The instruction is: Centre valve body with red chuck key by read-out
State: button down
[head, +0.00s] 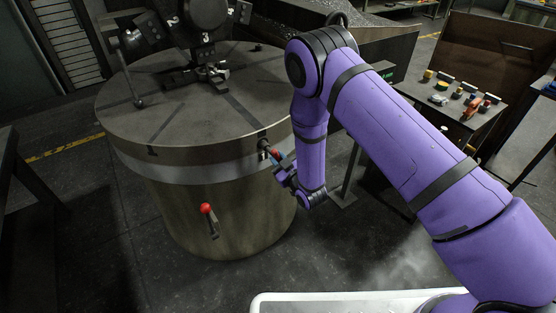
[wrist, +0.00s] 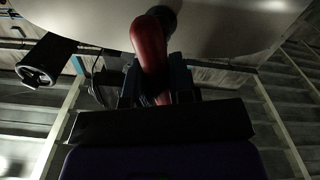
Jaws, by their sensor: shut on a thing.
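The round chuck table (head: 185,115) stands at the left with a dark casting (head: 205,70), probably the valve body, on its top. The red chuck key (head: 275,155) is at the table's right side, by a numbered socket in the rim. My gripper (head: 284,172) is shut on it. In the wrist view the red key (wrist: 149,50) rises between the fingers of my gripper (wrist: 157,88) towards a dark round part at the table's side. How deep it sits is hidden. The read-out (head: 385,75) shows green digits behind my arm, too small to read.
A red-knobbed lever (head: 207,210) sticks out from the table's side below the rim. A side bench (head: 455,115) at right holds several small coloured parts. A white tray edge (head: 340,300) lies at the bottom. The floor left of the table is clear.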

jog(key=shift+s, duration=0.1)
jog(key=shift+v, duration=1.9)
jog(key=shift+d, duration=0.1)
jog(key=w+d+r+m+t+h, duration=0.1)
jog(key=d+r+h, duration=0.4)
jog(key=d, duration=0.9)
jog(key=w+d+r+m+t+h, duration=0.2)
jog(key=d+r+m+h, duration=0.3)
jog(key=d, duration=0.9)
notch_tip(320, 180, up, 2)
jog(key=shift+w+d+r+m, duration=0.2)
jog(key=shift+w+d+m, duration=0.2)
jog(key=shift+w, duration=0.3)
